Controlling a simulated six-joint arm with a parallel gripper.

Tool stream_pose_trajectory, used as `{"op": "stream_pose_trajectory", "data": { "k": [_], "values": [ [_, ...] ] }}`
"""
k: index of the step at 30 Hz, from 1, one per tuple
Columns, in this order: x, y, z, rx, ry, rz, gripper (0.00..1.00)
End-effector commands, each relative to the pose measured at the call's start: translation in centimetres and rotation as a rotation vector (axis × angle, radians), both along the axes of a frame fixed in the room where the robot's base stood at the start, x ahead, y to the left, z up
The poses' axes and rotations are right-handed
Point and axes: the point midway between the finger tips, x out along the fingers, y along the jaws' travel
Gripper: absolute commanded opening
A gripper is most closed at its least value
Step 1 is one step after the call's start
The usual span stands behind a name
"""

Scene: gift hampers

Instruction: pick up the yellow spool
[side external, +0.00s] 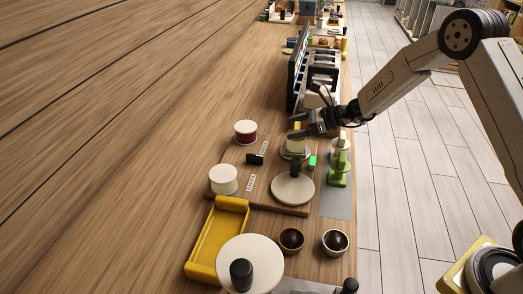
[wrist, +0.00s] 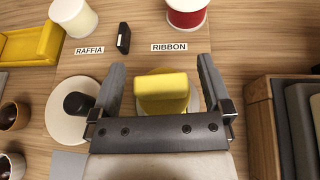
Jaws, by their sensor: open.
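The yellow spool (wrist: 162,92) has a block-shaped yellow top and stands on a pale round base. In the side external view the yellow spool (side external: 296,144) stands near the far right corner of a wooden board, partly hidden by my gripper (side external: 303,127). In the wrist view my gripper (wrist: 160,70) is open, with one finger on each side of the yellow top. A gap shows between each finger and the yellow top.
On the board (side external: 263,199) are a white spool (side external: 223,180), a red spool (side external: 245,132), a small black block (side external: 254,159) and a pale disc with a black knob (side external: 292,190). Green pieces (side external: 338,179) stand at right. A yellow tray (side external: 208,247) lies nearer the camera; a dark rack (side external: 320,75) stands beyond.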

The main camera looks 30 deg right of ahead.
Motion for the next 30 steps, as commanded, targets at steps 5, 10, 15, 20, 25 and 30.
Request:
{"op": "stream_pose_trajectory", "data": {
  "k": [5,10,15,20,25,30],
  "values": [
    [0.91,1.11,-0.57,0.0,0.0,0.0,1.0],
    [1.05,1.23,-0.68,0.0,0.001,-0.001,1.0],
    [1.03,1.21,-0.66,0.0,0.0,-0.001,1.0],
    [1.01,1.2,-0.65,0.0,0.0,-0.001,1.0],
    [1.01,1.2,-0.64,0.0,0.0,-0.001,0.62],
    [1.01,1.2,-0.64,0.0,0.0,-0.001,0.08]
  ]
}}
